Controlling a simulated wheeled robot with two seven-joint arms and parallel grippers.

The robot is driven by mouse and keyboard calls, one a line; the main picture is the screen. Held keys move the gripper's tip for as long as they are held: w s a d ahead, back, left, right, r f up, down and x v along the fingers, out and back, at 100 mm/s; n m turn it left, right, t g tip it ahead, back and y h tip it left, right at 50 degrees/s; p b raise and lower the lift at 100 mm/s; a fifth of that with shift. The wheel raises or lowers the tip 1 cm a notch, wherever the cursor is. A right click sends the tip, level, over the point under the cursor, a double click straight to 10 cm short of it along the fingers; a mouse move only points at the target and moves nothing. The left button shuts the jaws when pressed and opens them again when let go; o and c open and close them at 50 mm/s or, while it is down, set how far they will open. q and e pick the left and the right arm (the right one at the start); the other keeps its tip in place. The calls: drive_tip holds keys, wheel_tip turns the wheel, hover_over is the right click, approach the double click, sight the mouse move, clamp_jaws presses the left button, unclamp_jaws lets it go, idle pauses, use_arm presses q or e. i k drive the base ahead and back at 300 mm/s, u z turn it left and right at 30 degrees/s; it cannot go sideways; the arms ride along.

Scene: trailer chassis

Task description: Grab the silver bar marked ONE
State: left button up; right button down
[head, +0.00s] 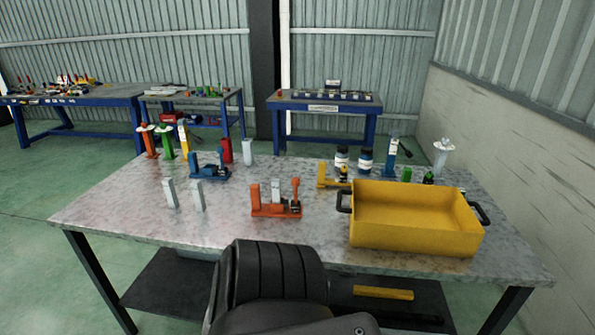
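Several small silver bars stand upright on the grey metal table (110,215). One silver bar (169,193) and another silver bar (198,196) stand side by side at the front left. A third silver bar (247,151) stands farther back, beside a red block (226,150). A further silver block (276,188) shows just behind or in the orange clamp (277,209). Any marking such as ONE is too small to read on them. Neither gripper is in view; only a black part of mine shows at the bottom middle.
A yellow bin (415,239) with black handles fills the front right. A blue clamp (208,170) and a yellow clamp (330,180) stand mid-table; jars (342,160) and upright tools line the back. The front left tabletop is clear. Other workbenches (325,105) stand behind.

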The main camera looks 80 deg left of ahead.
sight(276, 183)
drive_tip(key=u, duration=0.3)
drive_tip(key=i, duration=0.75)
drive_tip(key=u, duration=1.3)
drive_tip(key=i, duration=0.65)
drive_tip(key=u, duration=0.7)
